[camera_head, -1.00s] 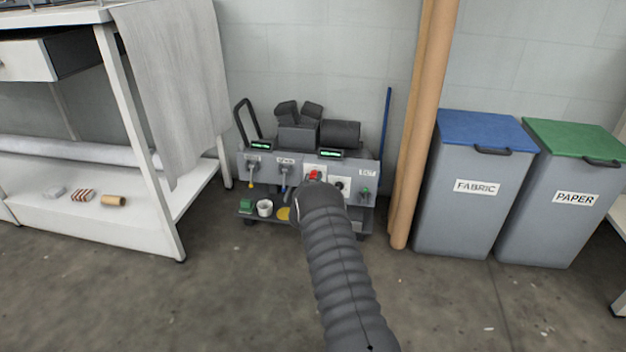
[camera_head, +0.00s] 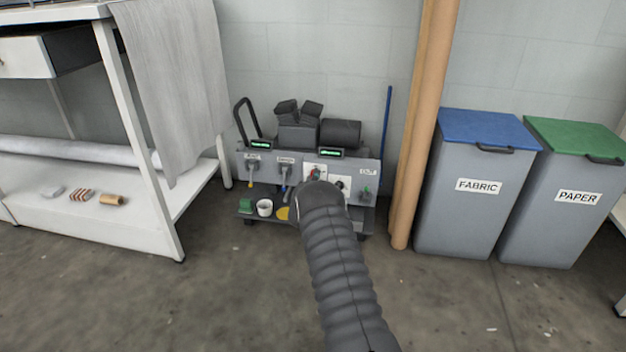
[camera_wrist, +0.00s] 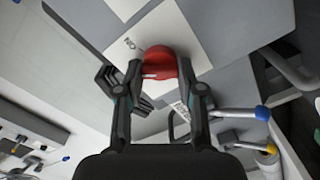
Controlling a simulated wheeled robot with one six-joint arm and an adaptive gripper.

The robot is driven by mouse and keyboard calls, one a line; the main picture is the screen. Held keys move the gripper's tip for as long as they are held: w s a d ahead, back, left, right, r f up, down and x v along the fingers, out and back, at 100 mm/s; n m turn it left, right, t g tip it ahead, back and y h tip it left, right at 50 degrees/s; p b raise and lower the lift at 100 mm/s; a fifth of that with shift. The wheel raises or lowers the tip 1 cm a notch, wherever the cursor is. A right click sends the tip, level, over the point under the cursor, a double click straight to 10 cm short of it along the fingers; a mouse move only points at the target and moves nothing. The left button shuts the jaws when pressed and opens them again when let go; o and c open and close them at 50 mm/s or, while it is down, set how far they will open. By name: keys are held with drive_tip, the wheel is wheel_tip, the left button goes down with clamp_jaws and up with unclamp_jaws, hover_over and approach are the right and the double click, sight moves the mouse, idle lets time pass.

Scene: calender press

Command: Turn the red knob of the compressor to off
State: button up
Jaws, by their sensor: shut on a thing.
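The compressor (camera_head: 340,132) stands on a low cart by the wall in the head view, with a grey front panel of valves and small lit displays. In the wrist view the red knob (camera_wrist: 160,62) sits on a white plate with an "ON" label beside it. My gripper (camera_wrist: 160,70) has one finger on each side of the knob and is shut on it. A second label near the right finger is partly hidden. In the head view my arm covers most of the knob. I cannot tell the knob's exact angle.
A white table with a lower shelf (camera_head: 110,225) stands to the left. Brown rolls (camera_head: 421,130) lean to the right of the compressor, beside the blue-lidded fabric bin (camera_head: 462,215) and green-lidded paper bin (camera_head: 553,220). Other valve handles (camera_wrist: 262,113) lie close to my fingers.

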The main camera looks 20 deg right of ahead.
drive_tip(key=n, duration=0.6)
drive_tip(key=shift+n, duration=0.3)
idle(0.5)
drive_tip(key=o, duration=1.1)
drive_tip(key=shift+a, duration=0.1)
drive_tip(key=shift+o, duration=0.2)
drive_tip(key=shift+f, duration=0.1)
drive_tip(key=v, duration=1.2)
drive_tip(key=shift+w, duration=0.1)
